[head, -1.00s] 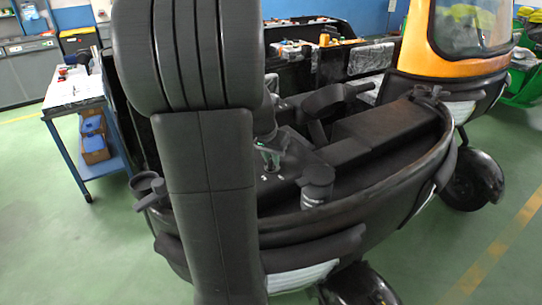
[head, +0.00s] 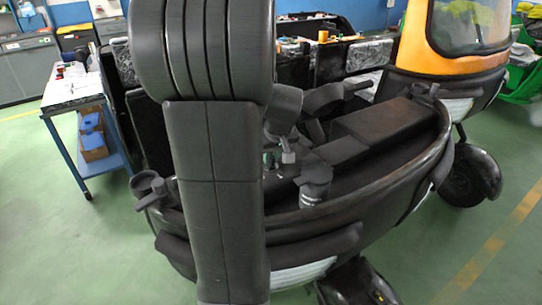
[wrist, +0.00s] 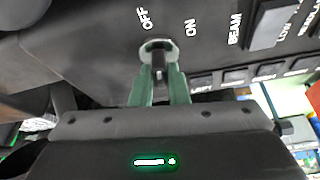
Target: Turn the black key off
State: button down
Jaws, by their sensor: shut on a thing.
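The black key (wrist: 158,62) sits in a light round switch (wrist: 148,46) on the dark dashboard panel in the wrist view. OFF is printed at the switch's upper left and ON at its upper right. My gripper (wrist: 160,76) has its two green fingers on either side of the key, shut on it. The key's lower part is hidden between the fingers. In the head view my gripper (head: 269,160) is at the dashboard, partly hidden by my own arm. The key cannot be made out there.
Rocker switches, including a BEAM switch (wrist: 270,24), line the panel to the right. The rickshaw body (head: 370,215) curves around the dashboard. A blue-framed table (head: 75,92) stands at the left. Green floor (head: 60,240) is free at the front left.

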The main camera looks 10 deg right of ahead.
jog(key=shift+d+n+y+b, duration=0.1)
jog(key=shift+n+y+b, duration=0.3)
jog(key=shift+n, duration=0.7)
jog(key=c, duration=1.4)
grip_release()
jog(key=shift+r, duration=0.15)
jog(key=v, duration=1.3)
jog(key=shift+r, duration=0.3)
jog(key=shift+d+f, duration=0.15)
jog(key=x, duration=1.3)
jog(key=shift+a+f, duration=0.2)
jog(key=shift+f, duration=0.15)
